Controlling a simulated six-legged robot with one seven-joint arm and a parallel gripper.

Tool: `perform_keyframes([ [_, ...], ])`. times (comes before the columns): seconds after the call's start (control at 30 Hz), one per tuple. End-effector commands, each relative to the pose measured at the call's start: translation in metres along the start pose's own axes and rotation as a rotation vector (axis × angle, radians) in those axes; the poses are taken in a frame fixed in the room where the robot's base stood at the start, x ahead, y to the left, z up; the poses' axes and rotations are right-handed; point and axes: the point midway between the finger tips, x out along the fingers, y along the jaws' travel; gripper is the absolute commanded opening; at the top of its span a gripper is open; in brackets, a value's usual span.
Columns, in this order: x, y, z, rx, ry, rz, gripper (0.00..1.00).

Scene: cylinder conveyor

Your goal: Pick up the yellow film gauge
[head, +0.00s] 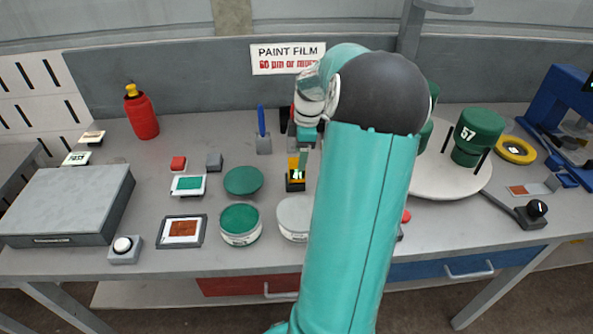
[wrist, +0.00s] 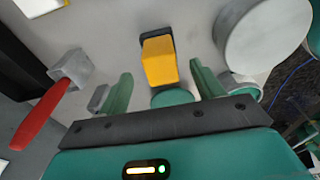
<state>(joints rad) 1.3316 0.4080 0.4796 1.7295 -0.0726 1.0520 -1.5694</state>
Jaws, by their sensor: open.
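The yellow film gauge (head: 294,175) stands on the grey table near the middle in the head view. It is a small yellow and black block with a display on its front. My gripper (head: 304,155) is just behind and above it there, partly hidden by my arm. In the wrist view the yellow gauge (wrist: 159,62) with its dark end shows between and beyond the two green fingers. My gripper (wrist: 163,84) is open, with a finger on each side of the gauge's line and clear space to both. No contact with the gauge is visible.
A green disc (head: 243,181) lies left of the gauge. A green paint can (head: 240,225) and a grey-topped can (head: 293,217) stand in front. A blue-handled tool (head: 262,130) stands behind left. A round turntable (head: 447,182) with green cans is right. My arm hides some table.

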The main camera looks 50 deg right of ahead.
Motion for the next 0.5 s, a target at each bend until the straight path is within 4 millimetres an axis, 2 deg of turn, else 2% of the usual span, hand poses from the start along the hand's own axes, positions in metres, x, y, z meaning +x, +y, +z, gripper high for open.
perform_keyframes([
  [0.1,0.016,0.0,-0.001,-0.002,0.0,-0.002,0.66],
  [0.27,0.027,0.0,-0.002,-0.002,0.0,-0.001,0.66],
  [0.5,0.062,-0.001,-0.005,-0.001,0.001,-0.002,0.66],
])
